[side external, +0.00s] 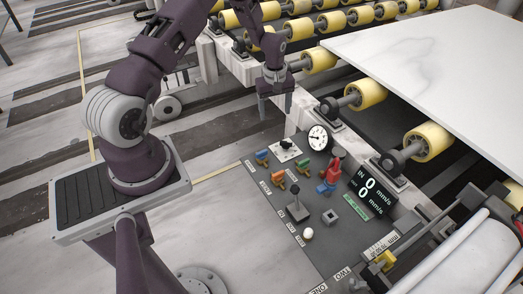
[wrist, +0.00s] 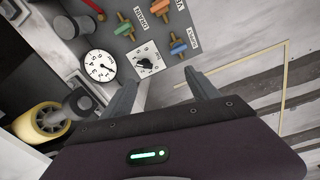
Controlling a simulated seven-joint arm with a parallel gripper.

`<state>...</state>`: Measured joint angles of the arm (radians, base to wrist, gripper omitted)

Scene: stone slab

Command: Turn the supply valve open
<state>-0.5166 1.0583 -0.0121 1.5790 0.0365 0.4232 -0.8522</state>
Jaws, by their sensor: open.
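A dark control panel (side external: 329,240) carries several small valves with brass bodies. One has a blue handle (side external: 262,155), one an orange handle (side external: 277,176) and one a green handle (side external: 306,164). In the wrist view the blue handle (wrist: 179,50) lies ahead, beyond the fingertips, with a small white label (wrist: 194,43) beside it. The labels are too small to read surely, so I cannot tell which valve is the supply. My gripper (side external: 275,103) is open and empty above the panel's far left end, apart from the valves. Its two fingers also show in the wrist view (wrist: 160,84).
A white plate with a black knob (side external: 285,148), a round gauge (side external: 319,137), a red-topped part (side external: 335,163), a joystick (side external: 295,205) and a display (side external: 370,188) crowd the panel. Yellow rollers (side external: 431,140) and a white slab (side external: 440,55) stand behind. The floor left is open.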

